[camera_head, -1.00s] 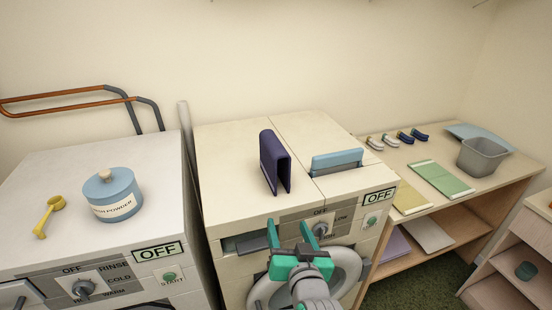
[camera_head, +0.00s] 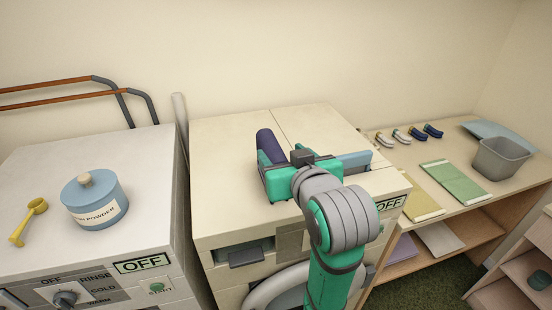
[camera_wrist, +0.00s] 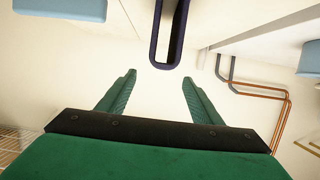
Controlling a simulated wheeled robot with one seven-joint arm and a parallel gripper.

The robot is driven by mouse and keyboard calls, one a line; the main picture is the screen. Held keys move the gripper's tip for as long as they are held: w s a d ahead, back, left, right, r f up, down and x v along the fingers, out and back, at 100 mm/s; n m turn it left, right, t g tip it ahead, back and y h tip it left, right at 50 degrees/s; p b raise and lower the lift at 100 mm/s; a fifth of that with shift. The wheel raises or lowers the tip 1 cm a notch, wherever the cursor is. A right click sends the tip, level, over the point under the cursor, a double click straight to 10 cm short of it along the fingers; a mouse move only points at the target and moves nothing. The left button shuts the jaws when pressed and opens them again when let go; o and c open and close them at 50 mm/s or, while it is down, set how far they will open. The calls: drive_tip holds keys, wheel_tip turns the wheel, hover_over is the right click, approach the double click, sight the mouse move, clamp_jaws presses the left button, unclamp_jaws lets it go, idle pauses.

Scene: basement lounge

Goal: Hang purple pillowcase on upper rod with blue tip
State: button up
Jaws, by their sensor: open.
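The purple pillowcase (camera_head: 267,143) stands as a dark folded slab on the middle machine's top. In the wrist view its end (camera_wrist: 167,66) shows as a narrow U-shaped fold just beyond the fingertips. My gripper (camera_head: 283,162) is open close to its near end and hides much of it; in the wrist view the fingers (camera_wrist: 158,80) are apart with nothing between them. Two orange rods with blue-grey end parts are on the wall at left. One rod (camera_head: 45,85) appears higher in the head view, the other (camera_head: 70,104) lower.
A light-blue piece (camera_head: 357,161) is right of the pillowcase on the same machine. The left machine holds a blue powder jar (camera_head: 95,200) and a yellow scoop (camera_head: 29,221). A shelf table at right holds a grey bin (camera_head: 499,160) and folded cloths (camera_head: 452,183).

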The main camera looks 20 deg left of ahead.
sight(274, 148)
drive_tip(key=w+a, duration=0.1)
drive_tip(key=w+a+f, duration=0.1)
drive_tip(key=shift+w+a+f, duration=0.1)
drive_tip(key=shift+w+a, duration=0.05)
drive_tip(key=shift+a, duration=0.2)
drive_tip(key=shift+w+d+x, duration=0.1)
drive_tip(key=shift+d+x, duration=0.05)
drive_tip(key=shift+x, duration=1.2)
drive_tip(key=shift+w+d+x, duration=0.1)
drive_tip(key=shift+d+x, duration=0.1)
drive_tip(key=shift+x, duration=1.15)
drive_tip(key=shift+f, duration=0.1)
clamp_jaws()
